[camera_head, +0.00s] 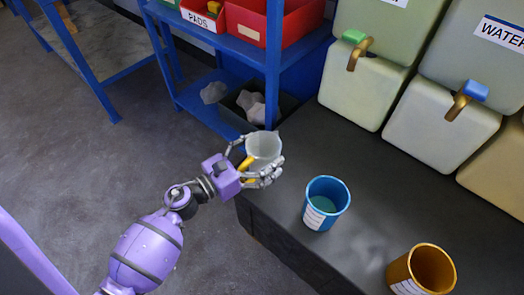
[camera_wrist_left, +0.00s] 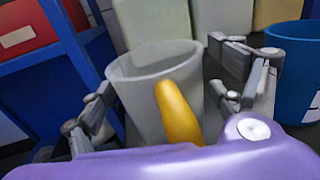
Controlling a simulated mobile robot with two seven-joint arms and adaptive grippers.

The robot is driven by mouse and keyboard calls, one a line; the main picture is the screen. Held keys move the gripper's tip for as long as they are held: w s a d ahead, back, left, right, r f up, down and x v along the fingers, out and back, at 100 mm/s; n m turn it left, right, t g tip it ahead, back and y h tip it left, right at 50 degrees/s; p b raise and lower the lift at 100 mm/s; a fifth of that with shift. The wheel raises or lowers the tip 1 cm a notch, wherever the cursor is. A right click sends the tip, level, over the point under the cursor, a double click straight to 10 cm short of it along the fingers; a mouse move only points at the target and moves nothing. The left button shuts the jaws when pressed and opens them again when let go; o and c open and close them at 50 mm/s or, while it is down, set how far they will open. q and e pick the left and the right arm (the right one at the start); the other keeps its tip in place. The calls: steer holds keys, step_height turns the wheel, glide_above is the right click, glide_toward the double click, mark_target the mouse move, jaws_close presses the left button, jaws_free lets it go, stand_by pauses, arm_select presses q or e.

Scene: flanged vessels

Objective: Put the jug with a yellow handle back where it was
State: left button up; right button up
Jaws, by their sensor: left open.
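The jug (camera_head: 264,147) is pale grey, with a yellow handle (camera_head: 246,163) facing my left gripper. It is at the left end of the dark counter. My left gripper (camera_head: 256,158) is open, with its fingers on both sides of the jug. In the left wrist view the jug (camera_wrist_left: 150,78) is upright between the spread fingers, and its yellow handle (camera_wrist_left: 178,112) points toward the palm. The jug's base is hidden, so I cannot tell whether it rests on the counter. My right gripper is not in view.
A blue cup (camera_head: 326,203) with a label stands right of the jug. An orange cup (camera_head: 421,272) is farther along the dark counter (camera_head: 400,190). Water containers (camera_head: 362,88) with taps line the back. A blue shelf (camera_head: 272,60) with red bins stands behind the jug.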

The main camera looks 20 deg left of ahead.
arm_select(q)
steer(key=shift+r+p, duration=0.25)
steer(key=shift+p, duration=0.05)
steer(key=b+v, duration=0.1)
steer(key=v, duration=1.1)
steer(key=shift+f, duration=0.1)
